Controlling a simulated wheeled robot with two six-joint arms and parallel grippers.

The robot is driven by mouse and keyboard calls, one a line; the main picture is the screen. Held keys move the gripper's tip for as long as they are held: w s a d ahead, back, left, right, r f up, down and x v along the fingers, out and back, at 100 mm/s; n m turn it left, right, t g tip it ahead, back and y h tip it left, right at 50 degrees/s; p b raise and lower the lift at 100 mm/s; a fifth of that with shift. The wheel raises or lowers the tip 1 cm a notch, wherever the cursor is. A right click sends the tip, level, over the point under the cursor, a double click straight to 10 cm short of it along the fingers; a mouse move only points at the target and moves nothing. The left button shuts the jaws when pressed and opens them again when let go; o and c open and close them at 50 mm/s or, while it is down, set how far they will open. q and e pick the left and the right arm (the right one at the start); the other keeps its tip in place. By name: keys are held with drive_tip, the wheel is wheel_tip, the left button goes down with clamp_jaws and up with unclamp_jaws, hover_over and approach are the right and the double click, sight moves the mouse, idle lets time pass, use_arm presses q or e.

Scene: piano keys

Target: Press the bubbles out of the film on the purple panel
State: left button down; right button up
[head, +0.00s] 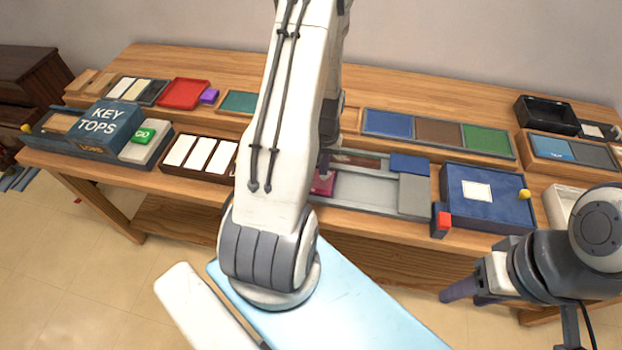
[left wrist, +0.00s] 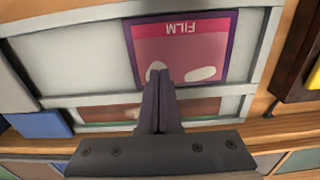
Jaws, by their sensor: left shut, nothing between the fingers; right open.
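The purple panel (left wrist: 228,60) lies in a grey tray, with a pink film (left wrist: 180,48) on it. The film has a darker band lettered FILM, upside down in the left wrist view. Two pale oval bubbles show, one right of my fingers (left wrist: 200,74) and one partly behind the fingertips (left wrist: 153,68). My left gripper (left wrist: 158,76) is shut and empty, its tips over the panel at that second bubble; I cannot tell whether they touch. In the head view my left arm hides much of the panel (head: 322,184). My right gripper (head: 460,292) is open, in front of the table, away from the panel.
The grey tray (head: 365,193) also holds a brown strip (left wrist: 195,107). A blue block (head: 410,165) is at its corner. Right of it stands a blue box (head: 487,197) with a red-topped block (head: 441,220). Left is a brown case of white key tops (head: 198,153). Trays line the raised back shelf.

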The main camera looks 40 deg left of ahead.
use_arm(q)
drive_tip(key=shift+f+b, duration=0.4)
drive_tip(key=shift+f, duration=0.35)
idle(0.6)
wheel_tip(320, 180, up, 8)
drive_tip(key=p, duration=0.6)
drive_tip(key=shift+f, duration=0.2)
idle(0.4)
